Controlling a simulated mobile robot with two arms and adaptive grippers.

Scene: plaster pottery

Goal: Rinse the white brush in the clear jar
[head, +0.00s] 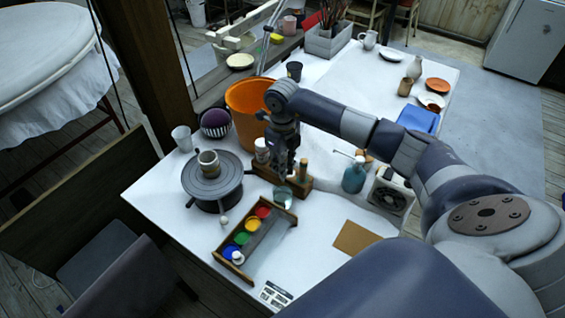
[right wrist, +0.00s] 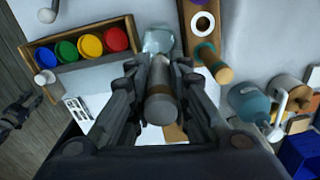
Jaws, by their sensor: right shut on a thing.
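My right gripper (head: 287,172) is shut on a brush (right wrist: 160,98), a thick grey-brown handle seen nearly end-on in the right wrist view. The fingers of the right gripper (right wrist: 158,75) lie on both sides of it. Its bristle end is hidden, and I cannot tell its colour marking. The clear jar (head: 283,195) stands on the table just below the gripper; it also shows in the right wrist view (right wrist: 158,40). I cannot tell whether the brush tip is inside the jar. A dark jointed part at the left edge of the right wrist view looks like my left gripper (right wrist: 15,112).
A wooden rack (right wrist: 203,48) with a white ring and an upright brown handle is close beside the jar. A paint tray (head: 256,237) with several coloured pots is in front. A turntable (head: 212,180), blue bottle (head: 354,176) and orange bucket (head: 247,128) stand around.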

